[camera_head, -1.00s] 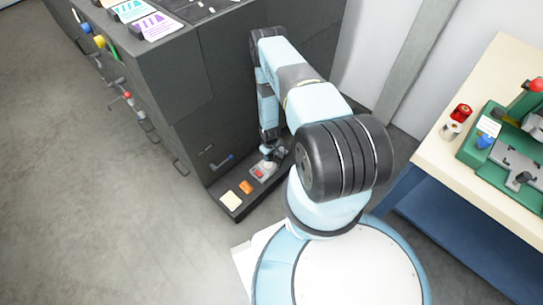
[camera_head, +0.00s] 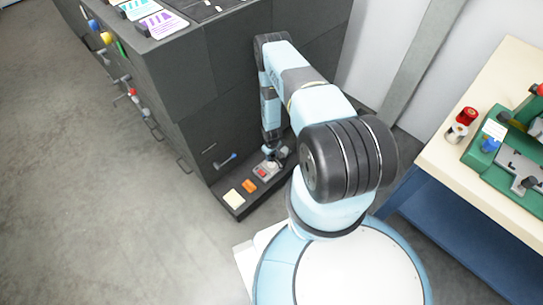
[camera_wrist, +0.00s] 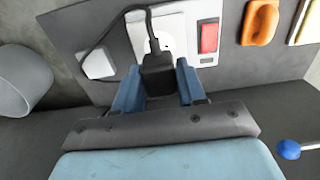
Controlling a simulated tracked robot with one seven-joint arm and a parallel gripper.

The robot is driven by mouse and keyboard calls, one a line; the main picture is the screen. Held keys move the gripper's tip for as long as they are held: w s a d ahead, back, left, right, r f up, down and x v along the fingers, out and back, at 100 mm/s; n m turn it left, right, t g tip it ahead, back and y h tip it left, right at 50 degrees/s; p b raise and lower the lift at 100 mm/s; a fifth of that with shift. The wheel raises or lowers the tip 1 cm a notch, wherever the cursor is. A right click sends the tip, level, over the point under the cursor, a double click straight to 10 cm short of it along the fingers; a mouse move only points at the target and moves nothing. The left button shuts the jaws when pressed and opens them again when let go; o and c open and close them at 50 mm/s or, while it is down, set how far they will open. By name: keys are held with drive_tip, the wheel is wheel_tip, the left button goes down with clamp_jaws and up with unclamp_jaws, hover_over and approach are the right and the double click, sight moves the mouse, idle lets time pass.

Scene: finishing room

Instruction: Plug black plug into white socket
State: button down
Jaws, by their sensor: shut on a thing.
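In the wrist view a black plug (camera_wrist: 158,77) sits between the blue fingers of my gripper (camera_wrist: 158,88), which is shut on it. A dark cord rises from the plug and loops to the left. The white socket (camera_wrist: 167,32), with a round recess, is just beyond the plug, which overlaps its lower part. I cannot tell whether the plug touches the socket or is in it. In the head view my gripper (camera_head: 271,153) is low, at the cabinet's base ledge, and the plug is too small to make out.
A red rocker switch (camera_wrist: 209,38) is right of the socket, then an orange piece (camera_wrist: 260,22). A white block (camera_wrist: 98,64) and a grey cylinder (camera_wrist: 22,80) lie left. A blue-knobbed lever (camera_wrist: 289,149) sticks out at lower right. A workbench (camera_head: 450,160) stands right.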

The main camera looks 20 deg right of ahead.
hover_over(272, 165)
drive_tip(key=shift+w+f, duration=0.2)
drive_tip(key=shift+f, duration=1.95)
drive_tip(key=shift+f, duration=0.6)
drive_tip(key=c, duration=1.4)
unclamp_jaws()
drive_tip(key=o, duration=1.4)
drive_tip(key=shift+r, duration=0.1)
drive_tip(key=shift+r, duration=3.4)
